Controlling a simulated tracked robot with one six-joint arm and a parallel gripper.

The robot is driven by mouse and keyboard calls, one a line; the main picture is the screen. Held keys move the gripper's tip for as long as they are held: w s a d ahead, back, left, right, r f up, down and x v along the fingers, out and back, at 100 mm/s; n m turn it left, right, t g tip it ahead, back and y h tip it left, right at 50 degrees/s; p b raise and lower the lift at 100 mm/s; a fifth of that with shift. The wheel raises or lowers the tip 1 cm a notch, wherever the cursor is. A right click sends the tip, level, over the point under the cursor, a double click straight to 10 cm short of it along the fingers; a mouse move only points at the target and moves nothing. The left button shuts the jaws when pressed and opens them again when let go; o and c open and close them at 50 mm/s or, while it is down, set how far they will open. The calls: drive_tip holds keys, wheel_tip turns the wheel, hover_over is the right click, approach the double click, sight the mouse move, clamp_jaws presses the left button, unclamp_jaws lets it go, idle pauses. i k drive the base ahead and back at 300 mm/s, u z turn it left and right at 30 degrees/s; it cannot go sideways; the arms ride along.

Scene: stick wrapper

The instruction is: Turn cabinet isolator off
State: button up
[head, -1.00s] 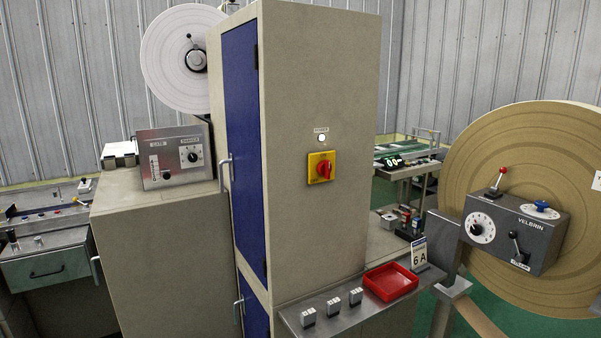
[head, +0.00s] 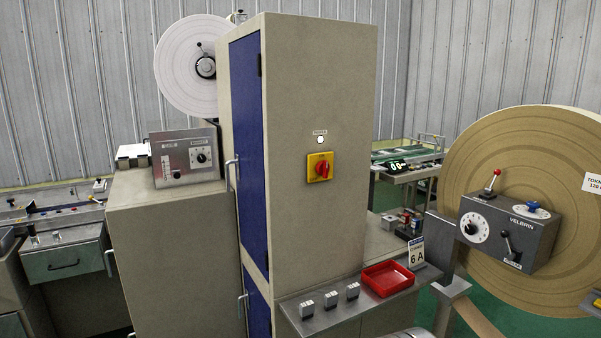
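The cabinet isolator (head: 320,167) is a red rotary handle on a yellow square plate, on the beige side face of the tall cabinet (head: 318,220). The red handle looks roughly upright with a slight tilt. A small round white lamp (head: 320,140) with a label above it sits just over the isolator and looks lit. My gripper is not in view.
A shelf (head: 345,307) with several small grey blocks, a red tray (head: 388,279) and a "6 A" card (head: 416,252) juts out below the isolator. A grey control box (head: 508,232) stands before a big brown roll (head: 530,150) at right. Blue cabinet doors (head: 250,150) face left.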

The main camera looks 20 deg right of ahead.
sight(322, 167)
drive_tip(key=u, duration=0.3)
drive_tip(key=i, duration=1)
drive_tip(key=u, duration=0.05)
